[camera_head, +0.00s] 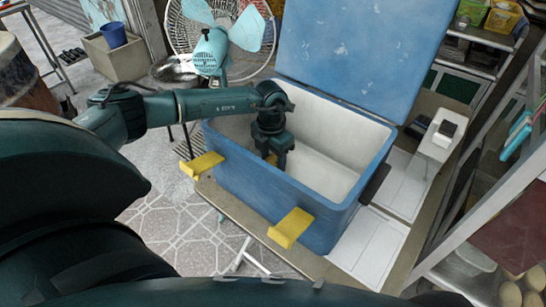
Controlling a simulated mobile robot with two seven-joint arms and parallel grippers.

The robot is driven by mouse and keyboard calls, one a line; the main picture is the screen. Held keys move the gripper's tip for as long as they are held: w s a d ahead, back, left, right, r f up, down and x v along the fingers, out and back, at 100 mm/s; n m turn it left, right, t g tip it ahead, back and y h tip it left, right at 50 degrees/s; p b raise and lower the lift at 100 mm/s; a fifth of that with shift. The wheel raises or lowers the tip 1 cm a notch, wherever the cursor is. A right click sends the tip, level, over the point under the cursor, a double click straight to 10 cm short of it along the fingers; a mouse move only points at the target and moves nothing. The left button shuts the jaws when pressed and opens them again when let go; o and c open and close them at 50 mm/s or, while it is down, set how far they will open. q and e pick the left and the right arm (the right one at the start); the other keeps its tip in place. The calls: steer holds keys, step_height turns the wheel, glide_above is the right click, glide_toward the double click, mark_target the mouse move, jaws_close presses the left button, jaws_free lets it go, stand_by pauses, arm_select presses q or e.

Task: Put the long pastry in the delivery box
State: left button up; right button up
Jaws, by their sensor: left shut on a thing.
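The delivery box (275,199) is a blue cooler with a white inside, and its blue lid (362,42) stands open at the back. My left gripper (274,160) points down inside the box, near its left end and below the rim level. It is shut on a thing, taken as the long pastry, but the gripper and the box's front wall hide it. I cannot make out the pastry's shape or whether it touches the box floor. My right gripper is not in view.
Two yellow latches (291,227) stick out from the box's front. The box stands on a table (255,222) with white panels at the right. A teal fan (211,50) stands behind my left arm. A metal rack (480,215) rises at the right.

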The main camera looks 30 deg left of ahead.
mark_target(272, 159)
arm_select(q)
steer(key=shift+f, duration=0.15)
steer(key=o, duration=1)
steer(key=shift+c, duration=0.2)
steer(key=shift+r, duration=0.2)
step_height(272, 159, up, 12)
steer(key=shift+a, duration=0.25)
